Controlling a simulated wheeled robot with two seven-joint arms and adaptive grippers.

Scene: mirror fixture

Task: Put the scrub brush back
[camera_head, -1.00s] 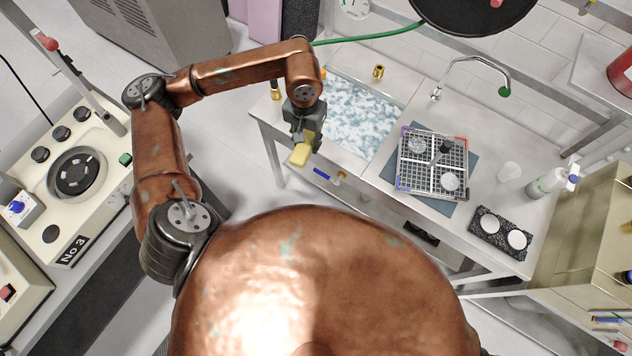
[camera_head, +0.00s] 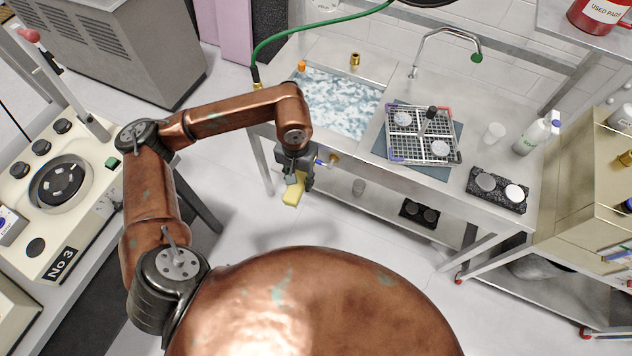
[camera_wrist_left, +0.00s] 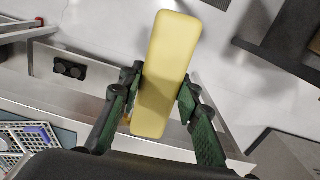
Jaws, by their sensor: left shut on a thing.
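My left gripper (camera_head: 296,178) is shut on a yellow block-shaped thing, which I take for the scrub brush (camera_head: 292,194). The gripper points down in front of the sink bench's front edge, with the brush hanging clear of the bench. In the left wrist view the long, rounded brush (camera_wrist_left: 168,60) sits between the two green-padded fingers, with its far end reaching out past them. A sink basin (camera_head: 345,100) with foamy water lies behind the gripper. My right gripper is not in view.
A wire rack (camera_head: 398,149) with round pieces stands on a dark mat on the bench. A black holder (camera_head: 482,197) with two discs, a bottle (camera_head: 530,138) and a faucet (camera_head: 440,35) are to the right. The bench's lower shelf (camera_head: 378,203) is under the gripper's right side. Open floor lies in front.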

